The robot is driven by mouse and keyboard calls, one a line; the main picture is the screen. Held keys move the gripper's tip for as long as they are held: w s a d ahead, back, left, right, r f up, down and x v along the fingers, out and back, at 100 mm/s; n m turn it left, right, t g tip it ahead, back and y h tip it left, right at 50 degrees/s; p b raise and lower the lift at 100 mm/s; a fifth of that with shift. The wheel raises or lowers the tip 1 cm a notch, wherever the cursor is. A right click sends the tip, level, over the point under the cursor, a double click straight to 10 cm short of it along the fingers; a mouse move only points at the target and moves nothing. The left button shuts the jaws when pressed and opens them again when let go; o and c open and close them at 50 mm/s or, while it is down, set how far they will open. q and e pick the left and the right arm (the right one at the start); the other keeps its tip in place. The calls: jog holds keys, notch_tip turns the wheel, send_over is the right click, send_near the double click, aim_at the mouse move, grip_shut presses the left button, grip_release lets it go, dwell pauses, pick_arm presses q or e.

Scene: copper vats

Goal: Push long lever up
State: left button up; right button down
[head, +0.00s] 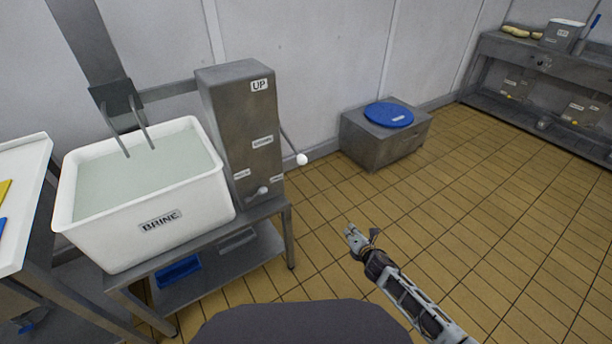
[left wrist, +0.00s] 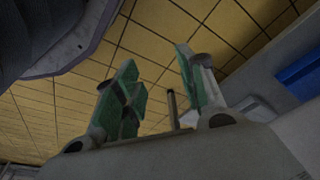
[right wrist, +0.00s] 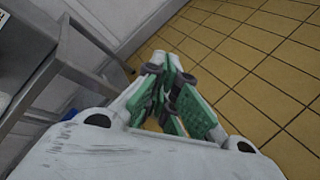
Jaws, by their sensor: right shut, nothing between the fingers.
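The long lever (head: 293,148) is a thin rod with a white ball knob. It slopes down to the right from the right side of a grey metal box (head: 225,120) with an "UP" label (head: 259,85) near its top. My right gripper (head: 351,233) is shut and empty, low and to the right of the lever, apart from it. It also shows in the right wrist view (right wrist: 166,62) with its green pads together. My left gripper (left wrist: 156,63) is open and empty in the left wrist view, over the tiled floor. It does not show in the head view.
A short knobbed lever (head: 262,190) is low on the box's front. A white "BRINE" tub (head: 160,222) stands left of the box on a metal stand (head: 290,235). A low metal block (head: 370,150) with a blue lid (head: 389,114) stands by the wall. Floor at right is clear.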

pick_arm(q)
notch_tip(320, 180, up, 13)
jog(key=d+b, duration=0.2)
jog(key=b, duration=0.4)
jog(key=shift+w+d+r+t+h, duration=0.2)
jog(key=shift+d+t+h, duration=0.1)
jog(key=shift+d+h, duration=0.1)
pick_arm(e)
jog(key=w+a+r+n+t+y, duration=0.1)
jog(key=a+r+n+y, duration=0.1)
jog(key=a+r+n, duration=0.4)
jog(key=w+a+r+n+t+y, duration=0.1)
jog(key=a+r+n, duration=0.5)
jog(key=r, duration=0.7)
jog(key=shift+w+n+t+y, duration=0.4)
jog(key=shift+n+t+y, duration=0.3)
jog(key=shift+n+y, duration=0.6)
jog(key=shift+a, duration=0.1)
